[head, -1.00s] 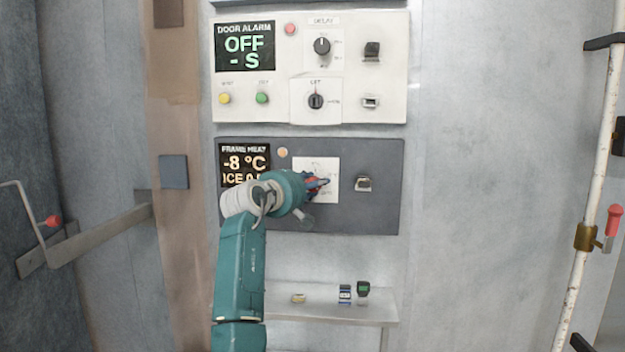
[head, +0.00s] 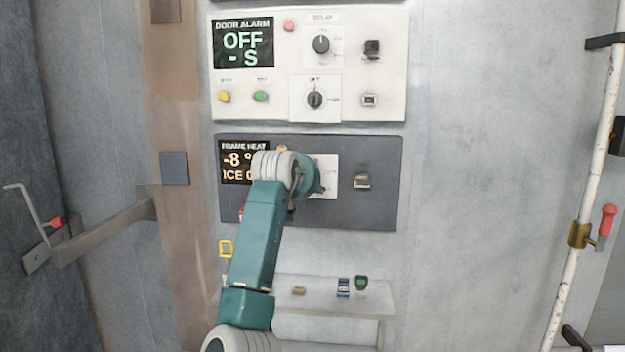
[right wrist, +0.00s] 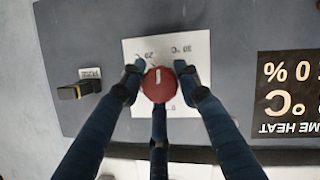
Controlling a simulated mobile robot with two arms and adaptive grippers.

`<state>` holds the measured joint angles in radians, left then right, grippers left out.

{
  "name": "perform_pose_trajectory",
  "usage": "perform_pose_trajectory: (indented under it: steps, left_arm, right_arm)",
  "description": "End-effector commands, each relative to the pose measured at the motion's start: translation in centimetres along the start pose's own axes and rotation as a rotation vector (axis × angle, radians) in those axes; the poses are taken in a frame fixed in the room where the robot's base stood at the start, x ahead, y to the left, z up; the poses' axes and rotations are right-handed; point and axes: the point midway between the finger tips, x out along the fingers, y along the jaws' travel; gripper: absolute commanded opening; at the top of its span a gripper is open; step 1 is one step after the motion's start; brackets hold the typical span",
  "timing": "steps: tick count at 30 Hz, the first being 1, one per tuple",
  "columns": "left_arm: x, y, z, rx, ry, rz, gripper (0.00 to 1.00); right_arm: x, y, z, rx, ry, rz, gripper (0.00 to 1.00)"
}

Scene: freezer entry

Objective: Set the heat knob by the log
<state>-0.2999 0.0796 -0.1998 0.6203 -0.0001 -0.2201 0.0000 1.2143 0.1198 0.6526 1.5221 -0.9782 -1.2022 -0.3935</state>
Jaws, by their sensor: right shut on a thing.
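The heat knob (right wrist: 160,80) is red and round with a white mark, on a white dial plate (right wrist: 190,50) of the grey frame heat panel. In the right wrist view, which shows the panel upside down, the mark runs nearly vertical. My right gripper (right wrist: 160,88) has its blue fingers around the knob and is shut on it. In the head view my right wrist hides the knob and part of the frame heat display (head: 236,162), which reads -8 and ICE, its ends covered. Dial labels show partly and are hard to read. My left gripper is out of view.
A switch (head: 361,180) sits right of the dial. The door alarm panel (head: 390,85) with knobs and buttons is above. A shelf (head: 320,302) below holds several small items. A pole with a red-handled lever (head: 607,220) stands at the right.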

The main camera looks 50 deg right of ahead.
Motion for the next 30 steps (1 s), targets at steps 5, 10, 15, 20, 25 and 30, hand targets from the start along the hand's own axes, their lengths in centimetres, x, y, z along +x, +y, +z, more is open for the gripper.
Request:
perform_pose_trajectory:
  steps: [5, 10, 15, 20, 25, 30]
  left_arm:
    - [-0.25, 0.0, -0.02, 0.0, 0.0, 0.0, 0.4]
    - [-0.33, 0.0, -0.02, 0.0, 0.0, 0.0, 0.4]
    - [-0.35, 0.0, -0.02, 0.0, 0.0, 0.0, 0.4]
    - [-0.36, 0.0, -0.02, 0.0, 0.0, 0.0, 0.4]
    - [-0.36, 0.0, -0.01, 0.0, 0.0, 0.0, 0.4]
    - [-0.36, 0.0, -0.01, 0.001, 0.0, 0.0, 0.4]
  right_arm:
    - [0.23, -0.32, 0.79, 0.14, -0.021, -0.063, 0.06]
    - [0.24, -0.44, 0.85, 0.254, -0.022, -0.11, 0.06]
    - [0.25, -0.49, 0.89, 0.336, -0.023, -0.143, 0.06]
    - [0.28, -0.57, 0.94, 0.386, -0.025, -0.164, 0.06]
    - [0.29, -0.62, 0.95, 0.41, -0.025, -0.174, 0.06]
    - [0.29, -0.65, 0.96, 0.417, -0.025, -0.177, 0.06]
